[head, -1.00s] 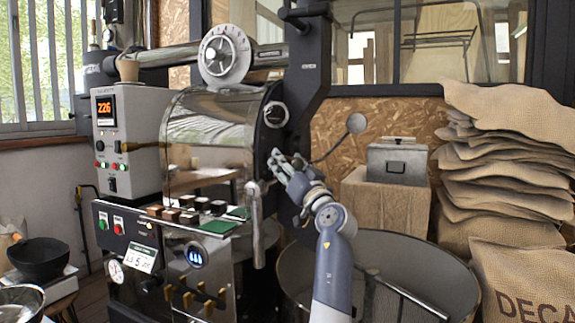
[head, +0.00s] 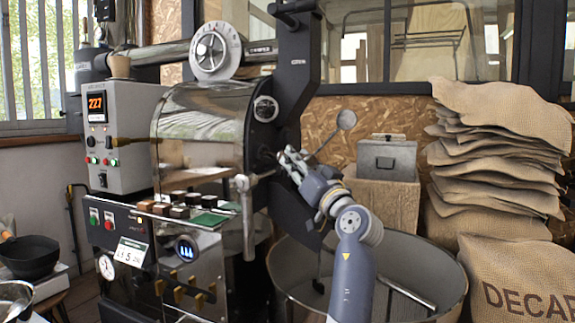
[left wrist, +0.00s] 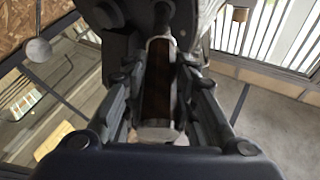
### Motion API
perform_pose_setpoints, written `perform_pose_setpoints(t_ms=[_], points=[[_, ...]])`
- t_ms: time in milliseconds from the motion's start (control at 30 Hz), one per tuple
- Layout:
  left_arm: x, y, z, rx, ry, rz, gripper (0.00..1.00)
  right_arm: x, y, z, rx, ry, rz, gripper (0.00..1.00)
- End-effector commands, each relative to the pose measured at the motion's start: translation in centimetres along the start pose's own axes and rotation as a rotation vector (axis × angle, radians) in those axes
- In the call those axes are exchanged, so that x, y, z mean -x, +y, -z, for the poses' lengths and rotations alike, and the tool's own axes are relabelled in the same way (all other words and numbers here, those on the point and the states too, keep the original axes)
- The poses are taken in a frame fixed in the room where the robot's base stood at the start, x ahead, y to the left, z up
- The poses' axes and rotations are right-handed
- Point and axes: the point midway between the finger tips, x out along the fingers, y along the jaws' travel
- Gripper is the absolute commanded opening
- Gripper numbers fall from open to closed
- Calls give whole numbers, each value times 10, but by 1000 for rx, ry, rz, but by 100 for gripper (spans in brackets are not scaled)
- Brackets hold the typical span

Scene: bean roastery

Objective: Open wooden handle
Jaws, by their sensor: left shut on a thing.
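The wooden handle (left wrist: 157,85) shows in the left wrist view as a dark brown grip with a pale metal end, lying lengthwise between my finger pads. My left gripper (head: 287,163) is shut on it at the front of the roaster drum (head: 200,130). It also shows in the left wrist view (left wrist: 158,95), with one finger on each side of the handle. In the head view the fingers hide most or all of the handle. My right gripper is in neither view.
A round metal cooling bin (head: 450,275) stands below my left arm. A pale lever (head: 246,210) hangs left of the gripper. A grey metal box (head: 386,160) sits on a wooden crate (head: 383,203) behind. Stacked burlap sacks (head: 495,150) stand at right.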

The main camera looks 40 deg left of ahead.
Motion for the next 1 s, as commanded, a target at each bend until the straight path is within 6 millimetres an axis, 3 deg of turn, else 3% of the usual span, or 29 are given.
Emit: perform_pose_setpoints(t_ms=[133,433,467,533,867,1000], points=[[10,1,3,1,-1,-2,0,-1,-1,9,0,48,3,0],[10,0,3,1,-1,-2,0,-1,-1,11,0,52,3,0],[10,0,3,1,-1,-2,33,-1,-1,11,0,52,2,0],[10,0,3,0,-1,-2,46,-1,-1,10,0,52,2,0],[10,0,3,0,-2,-1,46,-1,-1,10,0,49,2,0],[22,2,2,0,-1,-4,46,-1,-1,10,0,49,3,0]])
